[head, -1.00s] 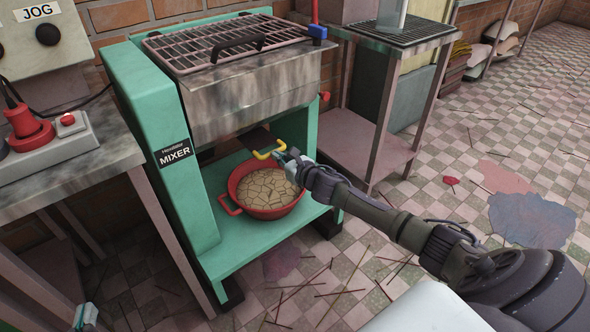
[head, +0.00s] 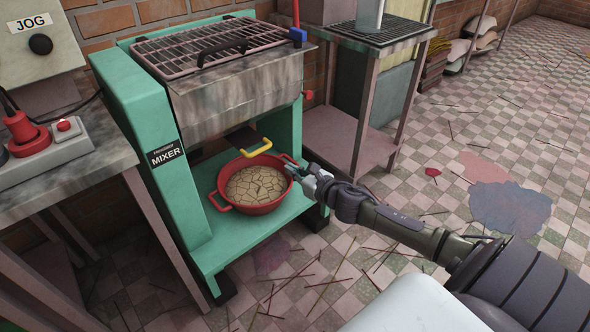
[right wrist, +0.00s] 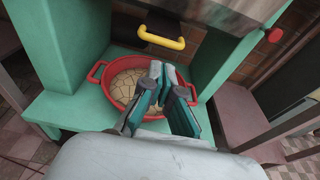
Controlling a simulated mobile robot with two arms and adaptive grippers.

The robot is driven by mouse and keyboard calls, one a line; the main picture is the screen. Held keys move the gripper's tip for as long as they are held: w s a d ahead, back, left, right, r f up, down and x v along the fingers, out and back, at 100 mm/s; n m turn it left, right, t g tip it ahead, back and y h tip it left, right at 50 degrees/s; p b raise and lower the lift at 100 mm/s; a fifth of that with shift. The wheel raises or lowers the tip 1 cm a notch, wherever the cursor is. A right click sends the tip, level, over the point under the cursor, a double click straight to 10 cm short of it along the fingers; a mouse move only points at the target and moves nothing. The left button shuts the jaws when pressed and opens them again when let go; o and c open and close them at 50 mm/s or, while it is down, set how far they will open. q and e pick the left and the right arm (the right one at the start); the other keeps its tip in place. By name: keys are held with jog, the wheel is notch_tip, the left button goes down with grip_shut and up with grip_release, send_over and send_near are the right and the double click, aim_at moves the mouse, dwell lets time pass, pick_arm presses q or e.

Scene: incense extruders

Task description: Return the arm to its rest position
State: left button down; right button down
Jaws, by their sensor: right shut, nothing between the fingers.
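My right arm comes in from the right in the head view. Its gripper (head: 303,174) is in front of the mixer (head: 170,215), near the right edge of a red basin (head: 272,200). In the right wrist view the gripper's fingers (right wrist: 163,82) are shut and empty, and they cover part of the basin (right wrist: 97,72). The basin holds a cracked tan mass (head: 256,184) and stands on the mixer's green lower shelf. A yellow handle (head: 257,152) sits above it, apart from the gripper. My left gripper is not seen in the current views.
A table with a JOG box (head: 37,45) and a red-buttoned switch box (head: 50,148) stands at left. A pink side stand (head: 345,137) is right of the mixer. Thin sticks and stains lie on the checkered floor (head: 500,120), which is otherwise open at right.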

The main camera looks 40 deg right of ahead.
jog(key=shift+s, duration=0.35)
